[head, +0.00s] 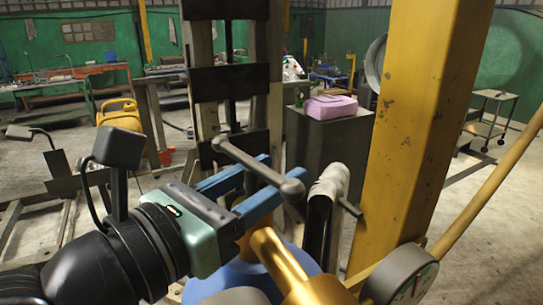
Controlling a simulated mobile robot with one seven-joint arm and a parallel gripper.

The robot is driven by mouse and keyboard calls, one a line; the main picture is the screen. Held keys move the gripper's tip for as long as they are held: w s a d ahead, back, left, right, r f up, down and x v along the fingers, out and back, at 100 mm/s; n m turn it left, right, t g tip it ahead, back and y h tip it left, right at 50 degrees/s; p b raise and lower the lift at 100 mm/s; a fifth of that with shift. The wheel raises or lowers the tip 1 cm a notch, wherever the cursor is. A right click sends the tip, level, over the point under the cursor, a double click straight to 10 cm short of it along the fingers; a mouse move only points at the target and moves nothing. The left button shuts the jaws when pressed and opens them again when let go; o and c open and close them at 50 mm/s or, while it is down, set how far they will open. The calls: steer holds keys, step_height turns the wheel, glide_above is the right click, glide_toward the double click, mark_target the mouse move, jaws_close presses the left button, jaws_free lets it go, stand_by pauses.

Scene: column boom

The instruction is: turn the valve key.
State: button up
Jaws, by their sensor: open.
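The valve key appears to be the grey bar with rounded ends (243,160), lying slantwise across my gripper's fingers. My gripper (269,178) has two blue fingers, reaching in from the lower left. They are open, with a gap between them, and the bar crosses this gap. I cannot tell whether the fingers touch the bar. Below the fingers is a brass valve part (275,257) above a rounded blue body (215,283). The key's stem and its join to the valve are hidden behind my gripper.
A yellow post (420,130) stands close on the right. A black pipe with a pale wrapped top (322,205) stands just right of the fingers. A round gauge (400,276) is at the lower right. A pink object (330,107) rests on a dark cabinet (330,145) behind.

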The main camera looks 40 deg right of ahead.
steer(key=shift+d, duration=0.3)
jaws_close()
steer(key=b, duration=0.1)
steer(key=m+g+b, duration=0.1)
steer(key=shift+f+g+b, duration=0.3)
steer(key=shift+b, duration=0.05)
steer(key=shift+s+r+m+g+b, duration=0.25)
steer(key=shift+m+g+b, duration=0.25)
steer(key=shift+g+b, duration=0.25)
steer(key=shift+r, duration=0.1)
jaws_free()
